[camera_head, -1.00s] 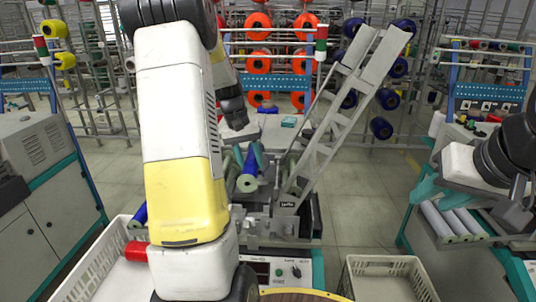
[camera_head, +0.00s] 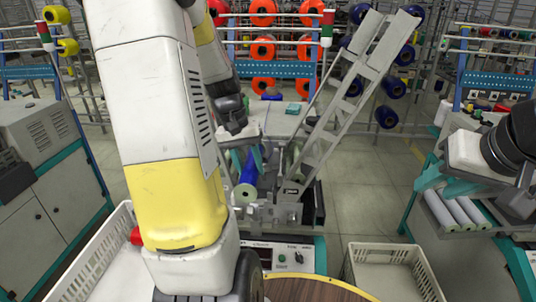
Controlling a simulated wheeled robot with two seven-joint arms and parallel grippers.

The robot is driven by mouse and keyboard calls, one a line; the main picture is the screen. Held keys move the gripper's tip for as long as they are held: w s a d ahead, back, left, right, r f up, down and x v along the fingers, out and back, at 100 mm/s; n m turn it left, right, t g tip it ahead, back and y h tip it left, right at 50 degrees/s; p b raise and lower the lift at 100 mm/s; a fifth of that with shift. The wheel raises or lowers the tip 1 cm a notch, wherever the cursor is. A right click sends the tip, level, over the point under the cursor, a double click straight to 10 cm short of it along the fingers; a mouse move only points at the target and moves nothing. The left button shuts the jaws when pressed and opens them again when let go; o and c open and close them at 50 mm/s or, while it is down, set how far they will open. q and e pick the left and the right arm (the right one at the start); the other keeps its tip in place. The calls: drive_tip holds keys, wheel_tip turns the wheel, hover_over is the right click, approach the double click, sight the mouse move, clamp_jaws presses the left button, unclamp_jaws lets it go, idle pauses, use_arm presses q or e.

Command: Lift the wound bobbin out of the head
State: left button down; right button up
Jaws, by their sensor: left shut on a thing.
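The wound bobbin, blue with a pale green end (camera_head: 246,192), is at the winding head (camera_head: 290,200) in the middle of the head view. My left gripper (camera_head: 236,150) comes down over it from above, behind my large white and yellow arm. It is shut on the bobbin, though the fingers are partly hidden and hard to separate from the machine parts. A grey slotted arm (camera_head: 345,105) of the head stands raised, tilted up to the right. My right gripper (camera_head: 515,205) is at the right edge, dark and partly cut off; its jaws are unclear.
A white crate (camera_head: 88,262) stands at lower left, with something red by my arm. Another white crate (camera_head: 392,255) is at lower right. A round brown top (camera_head: 310,290) is at the bottom edge. Pale rolls (camera_head: 455,213) lie on the right-hand machine. Floor is clear between.

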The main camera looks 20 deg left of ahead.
use_arm(q)
drive_tip(key=s+d, duration=0.3)
drive_tip(key=s, duration=1)
drive_tip(key=shift+s+d, duration=0.2)
drive_tip(key=shift+d, duration=0.05)
idle(0.4)
